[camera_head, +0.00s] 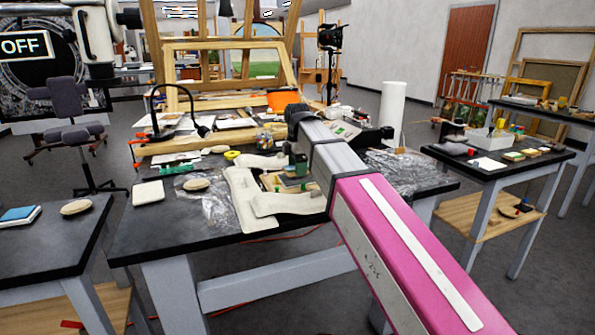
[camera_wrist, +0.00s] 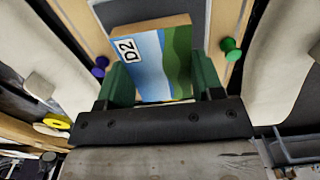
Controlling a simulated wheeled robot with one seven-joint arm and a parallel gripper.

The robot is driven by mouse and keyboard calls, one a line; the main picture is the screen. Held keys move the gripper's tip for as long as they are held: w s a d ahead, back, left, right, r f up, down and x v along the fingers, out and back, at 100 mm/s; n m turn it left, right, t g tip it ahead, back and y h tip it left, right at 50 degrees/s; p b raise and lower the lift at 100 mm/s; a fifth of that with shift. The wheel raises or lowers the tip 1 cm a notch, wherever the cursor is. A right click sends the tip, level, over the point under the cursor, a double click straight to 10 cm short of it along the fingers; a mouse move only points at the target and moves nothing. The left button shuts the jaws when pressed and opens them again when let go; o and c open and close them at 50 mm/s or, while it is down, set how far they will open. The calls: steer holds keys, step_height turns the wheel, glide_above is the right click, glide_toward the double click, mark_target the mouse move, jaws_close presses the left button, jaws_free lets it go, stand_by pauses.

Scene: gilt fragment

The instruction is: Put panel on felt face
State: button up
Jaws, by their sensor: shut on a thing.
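The panel (camera_wrist: 150,62) is a small block painted in blue, white and green bands, with a "D2" label and a bare wooden edge. My gripper (camera_wrist: 162,82) has its green fingers on either side of the panel and is shut on it. In the head view the panel (camera_head: 292,182) shows small beside my arm, among pale padded strips on the black table. A dark patch (camera_wrist: 140,9) lies beyond the panel within a wooden border. I cannot tell whether this is the felt face, or whether the panel touches anything below.
Pale padded strips (camera_head: 243,198) curve around the work spot. A purple knob (camera_wrist: 99,66) and a green knob (camera_wrist: 230,46) flank the panel. Crumpled clear plastic (camera_head: 408,172) lies to the right. A desk lamp (camera_head: 203,130) and wooden frames stand behind.

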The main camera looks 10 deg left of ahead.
steer(key=shift+f, duration=0.75)
steer(key=o, duration=0.9)
steer(key=shift+f, duration=0.1)
steer(key=shift+r, duration=6.15)
